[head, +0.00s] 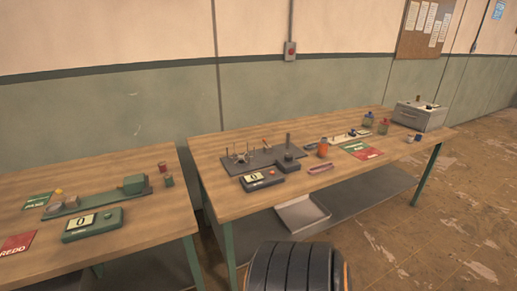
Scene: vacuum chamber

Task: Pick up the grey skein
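I cannot make out a grey skein for certain; the small items on the benches are too small to tell apart. Two wooden-topped benches stand before me, a left bench (150,228) and a right bench (225,206). On the left bench a long green-grey fixture (95,202) carries a small greyish block and a green block (134,184). On the right bench a dark grey plate fixture (262,158) has thin upright pegs with small pale shapes among them. Neither of my grippers is in view.
A green display unit (94,224) and a dark one (262,180) sit near the bench fronts. A grey tray (302,214) lies on the right bench's lower shelf. A grey box (419,115) stands at the far right end. The floor at right is clear.

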